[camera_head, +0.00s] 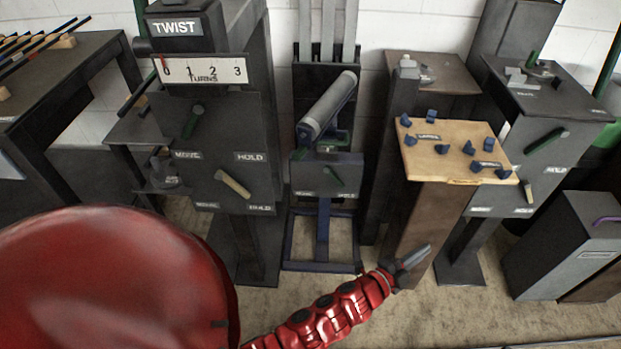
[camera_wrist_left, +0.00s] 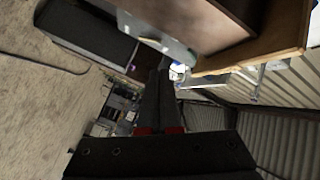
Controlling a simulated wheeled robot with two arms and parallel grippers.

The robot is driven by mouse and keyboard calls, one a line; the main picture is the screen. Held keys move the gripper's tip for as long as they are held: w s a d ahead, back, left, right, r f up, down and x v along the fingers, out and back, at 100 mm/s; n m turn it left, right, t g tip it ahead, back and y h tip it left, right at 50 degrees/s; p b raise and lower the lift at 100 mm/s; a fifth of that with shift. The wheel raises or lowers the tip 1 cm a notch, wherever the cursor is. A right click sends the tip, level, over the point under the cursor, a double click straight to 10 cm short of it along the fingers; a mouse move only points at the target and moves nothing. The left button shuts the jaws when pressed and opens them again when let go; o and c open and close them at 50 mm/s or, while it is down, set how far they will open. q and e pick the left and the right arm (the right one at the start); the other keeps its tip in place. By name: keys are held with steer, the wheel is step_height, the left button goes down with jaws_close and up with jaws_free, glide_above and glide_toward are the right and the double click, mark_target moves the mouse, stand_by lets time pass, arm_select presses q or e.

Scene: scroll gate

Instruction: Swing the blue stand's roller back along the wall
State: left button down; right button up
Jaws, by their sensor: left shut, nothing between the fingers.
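The blue stand (camera_head: 323,240) is at the middle of the head view, against the white wall. Its grey roller (camera_head: 328,105) lies at a slant on a blue bracket, with its near end at lower left and its far end at upper right. My left gripper (camera_head: 423,255) is shut and empty. It is to the right of the blue stand's base and lower in the picture, apart from the stand. Its shut fingers (camera_wrist_left: 160,90) also show in the left wrist view. My right gripper is not in view.
A wooden-topped stand with blue knobs (camera_head: 405,165) is behind my left gripper. The TWIST stand (camera_head: 200,130) is left of the blue stand. A dark lever stand (camera_head: 535,95) and a grey box (camera_head: 570,235) are at the right. Bare floor (camera_head: 440,315) lies in front.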

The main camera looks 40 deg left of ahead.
arm_select(q)
steer(key=w+a+r+n+y, duration=0.1)
steer(key=w+a+r+y, duration=0.15)
steer(key=a+y, duration=0.85)
steer(key=s+a+r+n+g+y, duration=0.3)
steer(key=s+a+r+y, duration=0.1)
steer(key=a+r+y, duration=0.2)
steer(key=n+g+y, duration=0.3)
steer(key=n+y, duration=0.1)
glide_toward(302, 155)
steer(key=x, duration=0.2)
steer(key=b+x, duration=0.1)
steer(key=x, duration=0.2)
steer(key=shift+w+d, duration=0.25)
steer(key=shift+w, duration=0.05)
steer(key=shift+s+a, duration=0.1)
steer(key=shift+a, duration=0.45)
